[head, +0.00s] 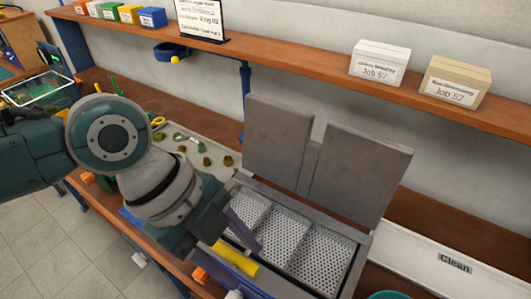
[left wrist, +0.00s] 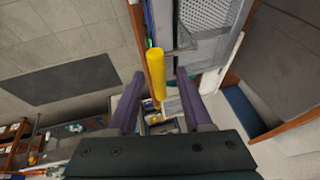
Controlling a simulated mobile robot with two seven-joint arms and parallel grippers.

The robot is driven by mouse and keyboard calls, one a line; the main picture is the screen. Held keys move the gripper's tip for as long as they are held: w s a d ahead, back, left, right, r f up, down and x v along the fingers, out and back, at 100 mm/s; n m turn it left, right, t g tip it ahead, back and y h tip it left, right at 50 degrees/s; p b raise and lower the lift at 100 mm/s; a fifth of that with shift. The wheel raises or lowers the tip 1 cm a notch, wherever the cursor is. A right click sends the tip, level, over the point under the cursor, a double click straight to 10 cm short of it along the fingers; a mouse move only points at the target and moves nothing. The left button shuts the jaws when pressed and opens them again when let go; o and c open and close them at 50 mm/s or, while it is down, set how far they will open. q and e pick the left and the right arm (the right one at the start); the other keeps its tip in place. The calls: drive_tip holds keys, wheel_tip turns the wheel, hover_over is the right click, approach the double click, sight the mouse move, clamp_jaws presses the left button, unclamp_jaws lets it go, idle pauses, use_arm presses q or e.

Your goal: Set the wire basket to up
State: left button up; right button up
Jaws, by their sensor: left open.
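The wire basket (head: 280,238) is a perforated metal basket in sections, inside an open grey tank (head: 345,262). Part of its mesh also shows at the top of the left wrist view (left wrist: 205,15). A yellow handle (head: 236,258) sticks out at the tank's front left; it also shows in the left wrist view (left wrist: 156,72). My left gripper (head: 232,240) is at this handle. In the left wrist view its purple fingers (left wrist: 160,76) are open, one on each side of the handle, with gaps visible. My right gripper is not in view.
Two grey lid panels (head: 280,140) stand raised behind the tank. A shelf (head: 300,62) above holds two labelled boxes (head: 380,62). A pale tray of small parts (head: 190,150) lies behind my left arm. A white "Clean" tray (head: 440,262) is right of the tank.

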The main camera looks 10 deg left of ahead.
use_arm(q)
drive_tip(key=b+v, duration=0.1)
drive_tip(key=v, duration=0.9)
drive_tip(key=shift+b, duration=0.35)
drive_tip(key=shift+f, duration=0.1)
